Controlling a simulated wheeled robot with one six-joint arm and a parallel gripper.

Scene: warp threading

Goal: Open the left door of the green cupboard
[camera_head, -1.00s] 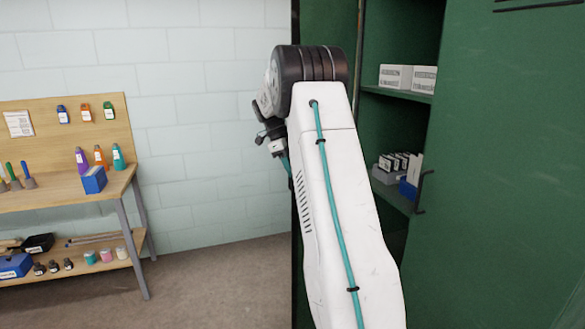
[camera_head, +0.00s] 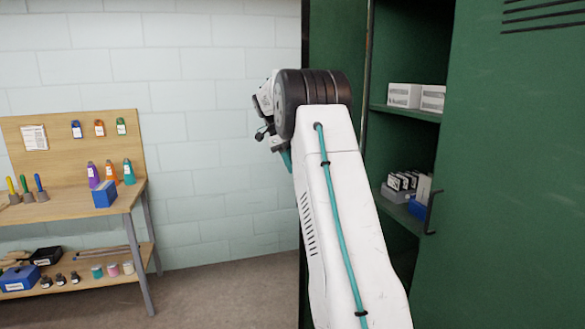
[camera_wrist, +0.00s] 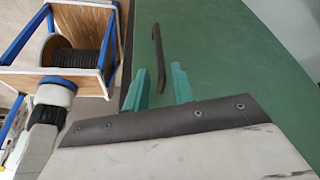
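The green cupboard stands at the right in the head view, with its shelved inside showing. Its left door (camera_head: 335,35) stands swung open, seen at a steep angle behind my arm. The right door (camera_head: 510,170) looks closed and bears a dark handle (camera_head: 430,212). In the wrist view a green door face (camera_wrist: 225,60) carries a dark bar handle (camera_wrist: 157,40). My gripper (camera_wrist: 160,66) has its two teal fingers apart. The handle's lower end shows between them in the picture; no contact is visible.
Boxes (camera_head: 405,95) stand on the cupboard's upper shelf (camera_head: 400,112). A wooden workbench (camera_head: 70,205) with bottles and tools stands at the left. Open floor (camera_head: 215,295) lies between. The wrist view shows a blue-edged wooden crate (camera_wrist: 85,20) holding a black spool (camera_wrist: 75,62).

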